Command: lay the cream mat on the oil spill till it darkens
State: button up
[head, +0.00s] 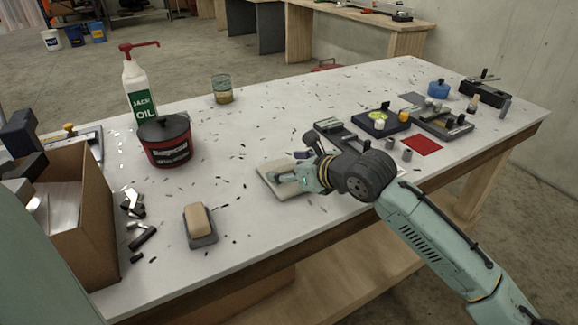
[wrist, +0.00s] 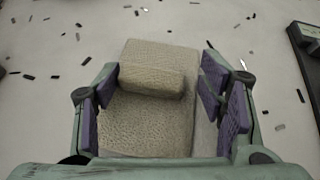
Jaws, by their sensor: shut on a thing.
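The cream mat (head: 268,169) lies flat or nearly flat on the white bench top, left of my wrist; I cannot tell whether it touches. In the wrist view the mat (wrist: 145,125) is a tan, textured pad with a raised block across it, and looks evenly coloured. My gripper (head: 297,178) is over the mat, its purple-padded fingers (wrist: 157,82) on either side of the raised block, shut on it. I see no oil spill in either view; anything under the mat is hidden.
A red and black tub (head: 166,146), an oil bottle (head: 139,92) and a glass jar (head: 222,90) stand at the left. A sponge-like block (head: 199,220) sits in a dark tray. Several tools and a red cloth (head: 422,145) lie at the right. Dark chips dot the bench.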

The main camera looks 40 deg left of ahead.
jog(key=shift+f, duration=0.2)
jog(key=o, duration=1.2)
jog(key=shift+c, duration=0.2)
jog(key=shift+r, duration=0.1)
